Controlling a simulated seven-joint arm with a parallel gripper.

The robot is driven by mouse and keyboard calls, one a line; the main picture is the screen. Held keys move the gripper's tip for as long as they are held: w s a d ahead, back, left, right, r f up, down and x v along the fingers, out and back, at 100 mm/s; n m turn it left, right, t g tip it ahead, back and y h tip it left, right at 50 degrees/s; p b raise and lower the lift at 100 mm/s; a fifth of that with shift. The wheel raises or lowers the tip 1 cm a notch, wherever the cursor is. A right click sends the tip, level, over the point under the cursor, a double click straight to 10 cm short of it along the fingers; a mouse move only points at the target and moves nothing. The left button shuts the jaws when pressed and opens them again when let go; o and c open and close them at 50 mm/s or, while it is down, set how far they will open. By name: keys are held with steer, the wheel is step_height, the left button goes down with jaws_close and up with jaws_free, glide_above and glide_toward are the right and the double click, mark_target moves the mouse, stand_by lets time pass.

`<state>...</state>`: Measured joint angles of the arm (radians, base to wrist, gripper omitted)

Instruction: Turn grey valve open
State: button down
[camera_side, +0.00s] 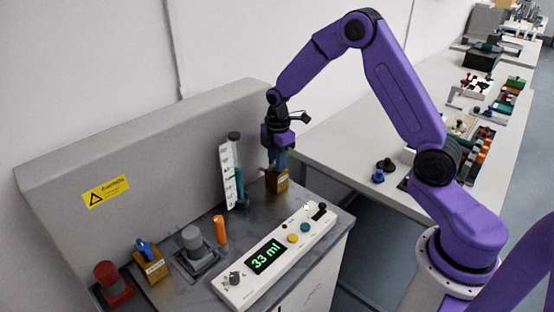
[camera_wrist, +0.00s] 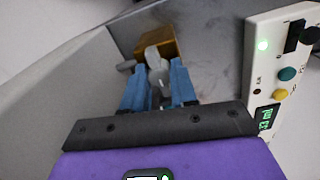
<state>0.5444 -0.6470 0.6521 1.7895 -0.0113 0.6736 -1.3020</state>
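A brass valve block (camera_side: 277,180) stands at the back right corner of the grey machine top, with my gripper (camera_side: 278,160) directly above it. In the wrist view the brass block (camera_wrist: 158,46) carries a grey valve handle (camera_wrist: 153,58). My gripper (camera_wrist: 160,80) has its two blue fingers apart, one on each side of the handle. A small gap seems to show between handle and fingers, though firm contact is hard to judge. In the side view the fingers hide the grey handle.
A white scale strip with a teal tube (camera_side: 230,178) stands left of my gripper. A control panel (camera_side: 245,288) reads 33 ml. A blue-handled brass valve (camera_side: 155,272), grey knob (camera_side: 193,241), red knob (camera_side: 110,283) and orange post (camera_side: 221,230) stand further left.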

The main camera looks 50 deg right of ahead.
steer(key=shift+m, duration=0.3)
steer(key=m, duration=0.3)
steer(key=shift+m, duration=0.3)
steer(key=m, duration=1.3)
steer(key=shift+m, duration=0.3)
steer(key=shift+w, duration=0.1)
steer(key=c, duration=0.9)
jaws_free()
